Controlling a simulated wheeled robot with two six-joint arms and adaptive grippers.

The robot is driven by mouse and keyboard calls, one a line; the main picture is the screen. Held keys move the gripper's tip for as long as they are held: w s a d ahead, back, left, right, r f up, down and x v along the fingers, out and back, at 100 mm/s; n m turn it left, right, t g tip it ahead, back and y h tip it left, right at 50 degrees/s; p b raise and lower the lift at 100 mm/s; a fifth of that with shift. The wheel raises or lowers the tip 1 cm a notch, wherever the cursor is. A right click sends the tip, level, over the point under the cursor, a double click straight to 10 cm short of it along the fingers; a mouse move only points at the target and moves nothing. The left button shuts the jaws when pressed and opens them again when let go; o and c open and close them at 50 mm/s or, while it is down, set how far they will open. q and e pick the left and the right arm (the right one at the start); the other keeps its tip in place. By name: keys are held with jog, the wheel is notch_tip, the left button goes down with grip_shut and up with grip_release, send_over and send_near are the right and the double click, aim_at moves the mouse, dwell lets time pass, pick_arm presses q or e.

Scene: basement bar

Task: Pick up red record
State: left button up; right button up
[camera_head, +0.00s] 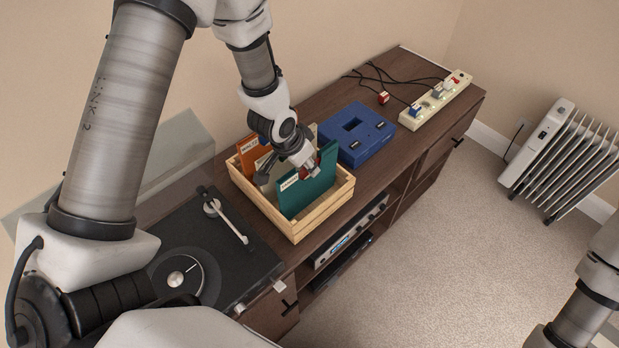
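A wooden crate (325,219) on the cabinet holds several upright records. An orange-red record (247,151) with a white label stands at its back left. A teal record (312,191) stands at the front right. A small patch of red shows by my gripper's right finger; I cannot tell whether it is another record. My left gripper (288,172) reaches down over the crate's middle, its fingers spread, with record tops around it. The gripper hides part of the crate's contents, and I cannot tell whether it touches a record. My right gripper is out of view.
A turntable (180,277) with a raised clear lid stands left of the crate. A blue device (357,136) sits close behind the crate's right side. A power strip (435,102) with cables lies farther right. A white radiator (565,155) stands on the carpet.

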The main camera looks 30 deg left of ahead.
pick_arm(q)
jog(key=shift+w+f, duration=0.1)
jog(key=shift+f, duration=0.2)
jog(key=shift+d+r, duration=0.1)
jog(key=shift+d, duration=0.05)
grip_shut()
